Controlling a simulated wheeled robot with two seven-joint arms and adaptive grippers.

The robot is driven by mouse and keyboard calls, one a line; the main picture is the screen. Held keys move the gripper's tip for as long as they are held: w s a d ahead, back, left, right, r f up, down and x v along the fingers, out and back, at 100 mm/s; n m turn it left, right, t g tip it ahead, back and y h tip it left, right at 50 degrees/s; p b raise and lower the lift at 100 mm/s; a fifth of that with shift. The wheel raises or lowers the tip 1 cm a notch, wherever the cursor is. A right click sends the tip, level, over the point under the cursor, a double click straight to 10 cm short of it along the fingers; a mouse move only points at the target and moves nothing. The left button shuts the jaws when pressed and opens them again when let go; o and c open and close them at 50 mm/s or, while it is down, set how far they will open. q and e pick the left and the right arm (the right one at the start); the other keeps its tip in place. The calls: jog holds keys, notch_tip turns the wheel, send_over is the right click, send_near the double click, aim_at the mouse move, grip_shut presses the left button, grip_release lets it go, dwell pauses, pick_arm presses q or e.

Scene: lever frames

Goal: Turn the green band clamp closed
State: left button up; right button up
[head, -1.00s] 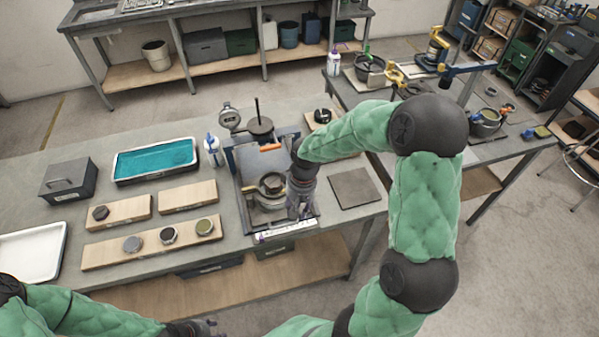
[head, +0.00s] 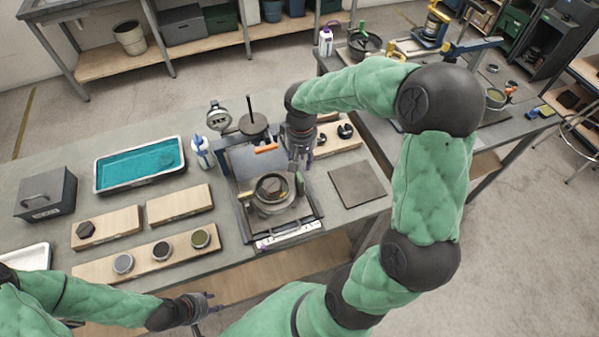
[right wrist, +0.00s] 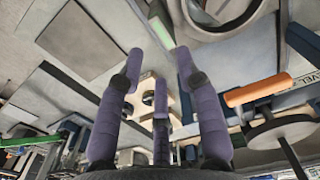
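The fixture (head: 311,222) on the near bench carries a round ring-shaped part (head: 272,190). In the right wrist view, a short bar with a pale green band (right wrist: 160,27) shows just beyond my fingertips, near the ring (right wrist: 225,12). My right gripper (head: 301,164) hangs at the fixture's right side, behind and right of the ring. Its purple fingers (right wrist: 159,68) are spread, with nothing between them. My left gripper (head: 208,302) is low at the bench's front edge, fingers apart and empty.
An orange handle (head: 266,148) and a disc with an upright rod (head: 253,123) stand at the fixture's back. A wooden block with black knobs (head: 343,133) lies right of my right gripper. A flat grey plate (head: 357,185) lies right of the fixture.

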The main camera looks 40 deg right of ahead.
aim_at(301, 176)
notch_tip(301, 176, down, 9)
jog(key=shift+r+b, duration=0.1)
jog(key=shift+b, duration=0.55)
grip_shut()
